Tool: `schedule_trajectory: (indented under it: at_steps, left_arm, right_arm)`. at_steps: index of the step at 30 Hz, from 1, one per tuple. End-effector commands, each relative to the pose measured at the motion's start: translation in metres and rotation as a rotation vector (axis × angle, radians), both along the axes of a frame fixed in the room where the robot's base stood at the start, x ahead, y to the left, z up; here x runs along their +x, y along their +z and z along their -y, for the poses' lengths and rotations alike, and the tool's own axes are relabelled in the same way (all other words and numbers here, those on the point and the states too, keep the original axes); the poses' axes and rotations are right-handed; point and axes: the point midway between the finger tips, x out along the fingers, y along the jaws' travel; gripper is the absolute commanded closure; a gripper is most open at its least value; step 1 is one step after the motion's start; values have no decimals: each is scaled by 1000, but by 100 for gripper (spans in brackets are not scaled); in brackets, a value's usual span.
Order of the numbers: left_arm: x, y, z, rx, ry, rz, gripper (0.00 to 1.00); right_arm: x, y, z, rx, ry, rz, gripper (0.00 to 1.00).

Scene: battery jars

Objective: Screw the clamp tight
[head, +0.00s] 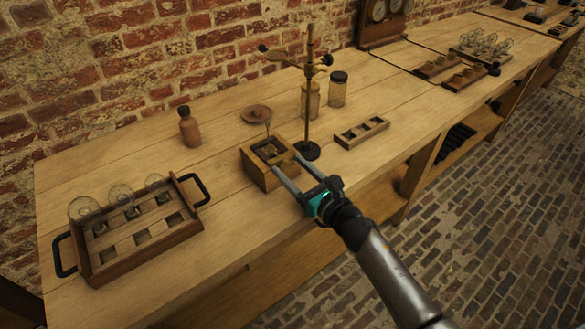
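A retort stand (309,95) with a dark round base rises from the bench, just behind my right gripper. Near its top, a clamp (314,68) on the rod has dark knob-like ends on its right side, and an arm reaches left to another dark end. Which part is the screw is too small to tell. My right gripper (285,162) is low by a small open wooden box (262,176), its two long fingers spread apart at the box's right side. Whether they touch the box I cannot tell. The gripper is well below the clamp. My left gripper is out of view.
A handled wooden tray with glass jars (128,264) stands at the left. A brown bottle (189,127), a round wooden lid (256,114), two jars (338,92) and a slotted rack (362,132) surround the stand. Bare bench lies between tray and box.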

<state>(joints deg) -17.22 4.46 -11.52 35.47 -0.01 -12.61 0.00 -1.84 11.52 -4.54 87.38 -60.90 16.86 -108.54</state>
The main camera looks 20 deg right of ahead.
Motion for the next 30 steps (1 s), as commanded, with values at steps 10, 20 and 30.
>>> schedule_trajectory:
  at_steps: [10,20,30]
  left_arm:
    - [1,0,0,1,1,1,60]
    - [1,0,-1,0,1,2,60]
    - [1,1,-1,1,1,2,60]
  right_arm:
    - [0,0,0,0,0,0,74]
    - [0,0,0,1,0,0,100]
    - [0,0,0,84,1,-30,100]
